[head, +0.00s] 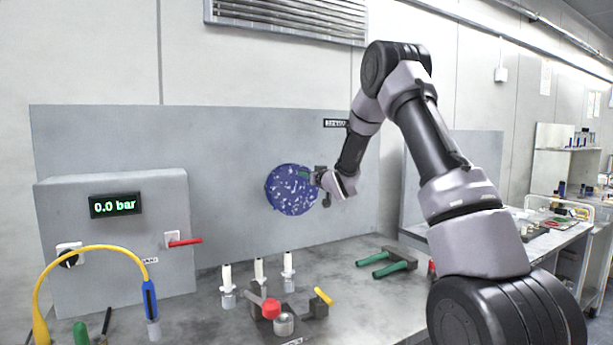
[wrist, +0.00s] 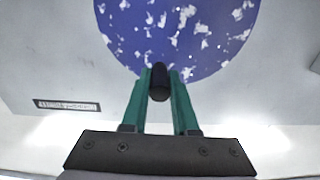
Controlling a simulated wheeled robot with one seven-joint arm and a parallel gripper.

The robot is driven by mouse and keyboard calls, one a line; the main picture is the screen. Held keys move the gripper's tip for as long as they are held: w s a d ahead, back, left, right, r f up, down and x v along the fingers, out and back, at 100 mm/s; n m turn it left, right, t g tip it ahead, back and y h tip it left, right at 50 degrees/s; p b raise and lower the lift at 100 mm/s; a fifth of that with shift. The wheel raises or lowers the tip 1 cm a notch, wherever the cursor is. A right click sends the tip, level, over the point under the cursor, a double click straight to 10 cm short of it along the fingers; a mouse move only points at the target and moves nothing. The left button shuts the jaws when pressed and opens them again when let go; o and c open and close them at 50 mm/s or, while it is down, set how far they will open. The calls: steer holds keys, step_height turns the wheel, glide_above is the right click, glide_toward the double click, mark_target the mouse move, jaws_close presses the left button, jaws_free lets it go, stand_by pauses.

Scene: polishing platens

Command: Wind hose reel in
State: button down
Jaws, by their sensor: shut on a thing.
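The hose reel shows as a blue disc with white speckles (head: 287,197) on the grey back panel, and it fills the top of the wrist view (wrist: 205,30). A dark crank knob (wrist: 159,82) stands out near the disc's edge. My gripper (head: 304,174) is at the disc's upper right side in the head view. In the wrist view its two green fingers (wrist: 160,92) are shut on the dark knob, one on each side. The hose itself cannot be made out, and part of the disc's right edge is covered by my gripper.
On the bench below stand several white-topped fittings (head: 259,271), a red-knobbed valve (head: 271,308) and a green-handled tool (head: 388,262). A grey box with a 0.0 bar display (head: 115,206), a red lever (head: 185,242) and a yellow hose (head: 92,249) are at left.

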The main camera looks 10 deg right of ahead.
mark_target(300, 208)
steer(key=shift+d, duration=0.15)
stand_by(0.4)
